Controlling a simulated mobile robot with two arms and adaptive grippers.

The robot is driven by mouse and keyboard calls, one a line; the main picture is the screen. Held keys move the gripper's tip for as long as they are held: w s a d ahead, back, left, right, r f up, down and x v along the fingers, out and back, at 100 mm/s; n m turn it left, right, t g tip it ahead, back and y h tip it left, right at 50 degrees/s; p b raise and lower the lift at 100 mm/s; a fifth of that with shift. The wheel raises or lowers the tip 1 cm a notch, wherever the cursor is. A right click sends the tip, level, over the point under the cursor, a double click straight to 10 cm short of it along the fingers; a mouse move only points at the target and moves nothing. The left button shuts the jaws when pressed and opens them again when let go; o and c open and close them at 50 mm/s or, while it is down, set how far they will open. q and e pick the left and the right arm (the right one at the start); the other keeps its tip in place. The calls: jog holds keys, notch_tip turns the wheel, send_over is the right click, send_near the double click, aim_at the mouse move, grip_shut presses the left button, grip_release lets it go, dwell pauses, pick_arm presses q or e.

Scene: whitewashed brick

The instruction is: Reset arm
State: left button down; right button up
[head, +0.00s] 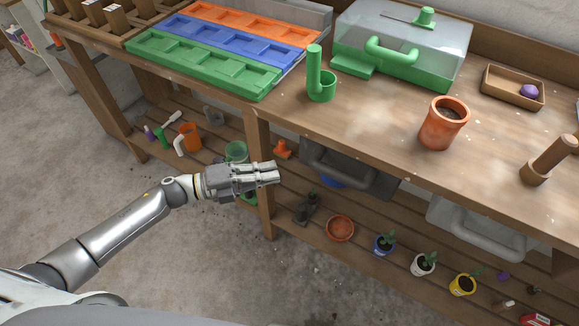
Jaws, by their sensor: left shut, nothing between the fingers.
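My left gripper (268,172) is shut and empty. It is held out in front of the wooden workbench (385,125), near the bench's front leg and below the level of the top. My left arm reaches in from the lower left. My right gripper does not show.
On the bench are green, blue and orange trays (200,65), a green holder (321,80), a clear-lidded green box (402,45), a terracotta pot (443,123) and a wooden tray (513,88). The lower shelf holds several small pots, including an orange dish (340,229). The floor (130,240) is clear.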

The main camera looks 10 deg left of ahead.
pick_arm(q)
jog(key=w+a+f+n+t+y+p, duration=0.1)
jog(key=a+f+n+t+y, duration=0.2)
jog(key=a+f+n+y, duration=0.25)
jog(key=w+a+f+n+t+y+p, duration=0.15)
jog(key=a+f+n, duration=0.25)
jog(key=f+n, duration=0.4)
jog(key=s+a+f+n+g+y, duration=0.1)
jog(key=s+a+f+n+y, duration=0.15)
jog(key=f, duration=0.35)
jog(key=s+a+f+n+y, duration=0.1)
jog(key=s+f+n+y, duration=0.1)
jog(key=s+f, duration=0.25)
jog(key=s+a+f+n+g+y, duration=0.1)
jog(key=s+f+n+y, duration=0.15)
jog(key=f, duration=0.35)
jog(key=s+d+f+n+g, duration=0.2)
jog(key=s+f, duration=0.3)
jog(key=s, duration=0.6)
jog(key=s+d+f+n+g+y+p, duration=0.1)
jog(key=s+f+n+g, duration=0.2)
jog(key=s, duration=0.8)
jog(key=s+d+f+n+g+y+p, duration=0.1)
jog(key=s+d+f+n+g, duration=0.1)
jog(key=s+f+g, duration=0.2)
jog(key=s+f, duration=0.3)
jog(key=s, duration=0.4)
jog(key=shift+d+n+g, duration=0.3)
jog(key=shift+n+g, duration=0.05)
jog(key=shift+f, duration=0.1)
